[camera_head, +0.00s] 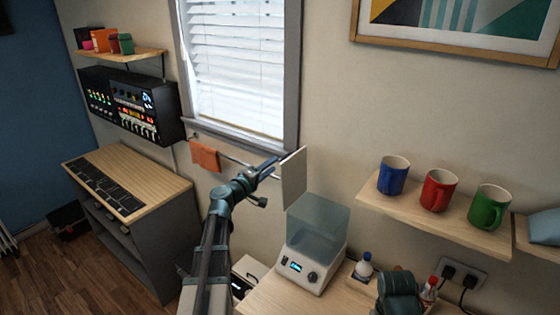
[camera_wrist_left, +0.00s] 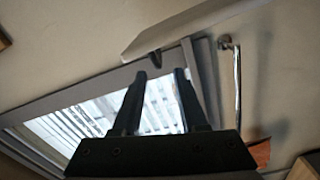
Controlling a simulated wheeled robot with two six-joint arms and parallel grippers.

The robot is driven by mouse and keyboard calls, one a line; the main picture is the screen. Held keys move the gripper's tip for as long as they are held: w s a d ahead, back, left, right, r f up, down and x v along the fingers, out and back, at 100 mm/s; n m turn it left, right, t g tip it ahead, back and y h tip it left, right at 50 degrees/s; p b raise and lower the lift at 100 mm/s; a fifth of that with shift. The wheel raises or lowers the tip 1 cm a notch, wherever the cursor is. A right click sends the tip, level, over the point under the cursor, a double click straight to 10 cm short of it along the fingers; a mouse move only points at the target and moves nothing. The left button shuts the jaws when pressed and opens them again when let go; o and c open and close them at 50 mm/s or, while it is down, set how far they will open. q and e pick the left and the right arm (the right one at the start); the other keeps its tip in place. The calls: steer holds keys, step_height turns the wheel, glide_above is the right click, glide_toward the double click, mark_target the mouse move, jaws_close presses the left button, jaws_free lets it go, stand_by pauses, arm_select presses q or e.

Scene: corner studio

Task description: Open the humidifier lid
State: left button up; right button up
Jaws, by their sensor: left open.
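The humidifier (camera_head: 313,262) stands on the wooden counter, with a white base, a small lit display, a knob and a clear bluish tank (camera_head: 318,222). Its white lid (camera_head: 294,178) stands raised, nearly upright, above the tank's left side. My left gripper (camera_head: 274,168) is at the lid's left face. In the left wrist view the lid (camera_wrist_left: 190,28) is a pale slab across the top, with a small dark tab (camera_wrist_left: 155,58) at its edge. The open fingers (camera_wrist_left: 160,75) are just below that tab, with a gap between them. My right gripper cannot be made out.
A shelf with blue (camera_head: 393,175), red (camera_head: 438,190) and green (camera_head: 489,207) mugs is at the right. Small bottles (camera_head: 363,268) stand right of the humidifier, near my right arm. A towel bar with an orange cloth (camera_head: 205,156) is on the wall behind my left arm.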

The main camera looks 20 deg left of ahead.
arm_select(q)
steer(key=shift+s+a, duration=0.2)
steer(key=shift+s, duration=0.8)
steer(key=shift+s+a, duration=0.15)
steer(key=shift+s, duration=0.8)
steer(key=shift+f, duration=0.1)
